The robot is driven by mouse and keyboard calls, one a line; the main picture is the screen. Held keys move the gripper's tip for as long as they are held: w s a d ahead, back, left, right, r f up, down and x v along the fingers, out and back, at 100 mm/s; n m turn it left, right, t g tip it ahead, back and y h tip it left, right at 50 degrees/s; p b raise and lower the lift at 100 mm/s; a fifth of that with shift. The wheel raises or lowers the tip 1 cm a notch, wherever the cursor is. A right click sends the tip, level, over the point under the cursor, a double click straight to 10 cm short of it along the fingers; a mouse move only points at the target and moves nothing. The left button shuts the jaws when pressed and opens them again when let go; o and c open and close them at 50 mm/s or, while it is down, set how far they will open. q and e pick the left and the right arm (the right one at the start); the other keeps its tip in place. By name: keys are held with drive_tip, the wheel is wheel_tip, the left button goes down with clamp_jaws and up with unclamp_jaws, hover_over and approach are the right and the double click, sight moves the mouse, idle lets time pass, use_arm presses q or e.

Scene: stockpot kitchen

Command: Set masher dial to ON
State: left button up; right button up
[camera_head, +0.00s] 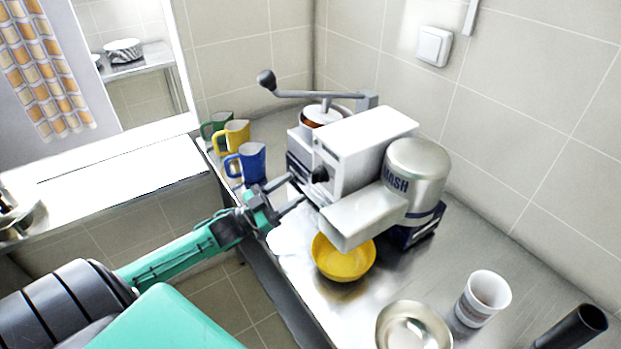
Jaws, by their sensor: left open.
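The masher (372,151) is a white and metal machine with "MASH" on its round drum, standing on the steel counter. Its dial (320,174) is a small black knob on the white front face, toward the left. Which setting the dial points to is too small to tell. My left gripper (294,191) is open, its fingers pointing at the machine just below and left of the dial. It appears empty, and I cannot tell whether a fingertip touches the machine. My right gripper is not in view.
A yellow bowl (343,262) sits under the machine's spout. Green (215,127), yellow (234,137) and blue (251,164) mugs stand left of the machine. A metal bowl (413,328), a white cup (484,298) and a dark cylinder (575,330) are at the front right.

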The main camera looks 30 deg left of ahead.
sight(311, 183)
use_arm(q)
drive_tip(key=shift+w+f+p+x, duration=0.1)
drive_tip(key=shift+f+p+x, duration=0.15)
drive_tip(key=shift+x, duration=0.75)
drive_tip(key=shift+w+f+p+x, duration=0.1)
drive_tip(key=shift+f+p+x, duration=0.1)
drive_tip(key=shift+x, duration=0.8)
drive_tip(key=shift+f+p+x, duration=0.15)
drive_tip(key=shift+p+x, duration=0.1)
drive_tip(key=shift+x, duration=0.75)
drive_tip(key=shift+d, duration=0.1)
drive_tip(key=shift+c, duration=0.8)
drive_tip(key=c, duration=0.8)
